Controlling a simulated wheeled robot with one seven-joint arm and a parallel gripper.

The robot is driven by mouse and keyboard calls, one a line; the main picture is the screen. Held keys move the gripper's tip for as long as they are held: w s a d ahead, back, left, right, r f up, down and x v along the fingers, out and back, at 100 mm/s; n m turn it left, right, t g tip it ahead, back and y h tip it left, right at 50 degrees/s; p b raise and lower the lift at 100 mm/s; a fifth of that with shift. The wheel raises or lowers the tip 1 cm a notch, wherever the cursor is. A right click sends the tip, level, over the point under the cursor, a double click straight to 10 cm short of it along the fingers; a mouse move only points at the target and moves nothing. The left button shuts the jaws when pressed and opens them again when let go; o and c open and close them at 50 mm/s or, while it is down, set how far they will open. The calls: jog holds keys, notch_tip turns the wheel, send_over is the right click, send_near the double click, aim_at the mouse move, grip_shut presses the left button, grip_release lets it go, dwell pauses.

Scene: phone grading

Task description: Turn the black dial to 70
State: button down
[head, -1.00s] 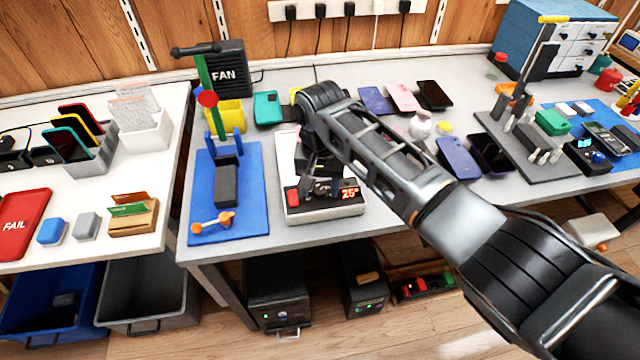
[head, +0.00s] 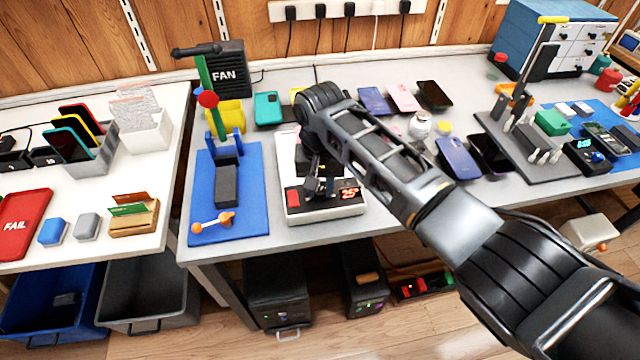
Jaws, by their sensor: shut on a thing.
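A white device (head: 297,214) with a red switch (head: 293,199) at its front left stands on the grey bench. Its red lit display (head: 348,194) at the front right seems to read 25. My gripper (head: 318,190) points down onto the front of this device, between the switch and the display. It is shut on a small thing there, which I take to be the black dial. The dial itself is hidden by the fingers, so its pointer cannot be read. My arm covers the back right of the device.
Several phones lie behind and to the right, such as a blue phone (head: 457,158). A small white bottle (head: 420,126) stands beside my arm. The bench's front edge is close.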

aim_at(320, 191)
jog(key=n, duration=0.4)
jog(key=shift+p, duration=0.3)
jog(key=shift+n, duration=2.4)
jog(key=c, duration=0.8)
grip_release()
jog(key=shift+c, duration=0.2)
notch_tip(320, 191, up, 8)
jog(key=shift+f, duration=0.1)
